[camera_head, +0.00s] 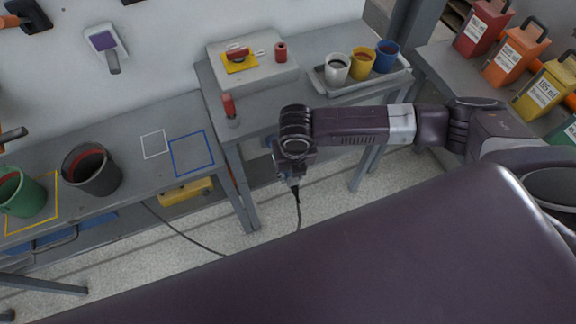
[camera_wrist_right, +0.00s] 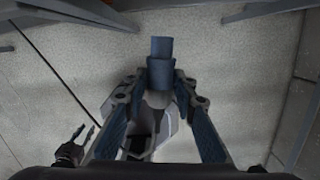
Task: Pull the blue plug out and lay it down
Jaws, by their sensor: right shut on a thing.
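My right gripper (camera_head: 293,178) hangs at the front edge of the middle bench, above the floor. In the right wrist view, its two fingers (camera_wrist_right: 158,98) are closed around a blue stepped cylinder, the blue plug (camera_wrist_right: 160,72). The plug points away from the gripper with floor behind it. In the head view the gripper hides the plug, and a dark cable hangs below the gripper. A small dark claw shape (camera_wrist_right: 76,145) at the lower left of the wrist view may be my left gripper; the head view does not show it.
The middle bench (camera_head: 258,122) holds a red-topped upright piece (camera_head: 229,108) and a tray (camera_head: 366,88) of cups. The left bench (camera_head: 122,187) has a blue outlined square (camera_head: 192,153), a white one and two buckets. Its surface around the outlines is clear.

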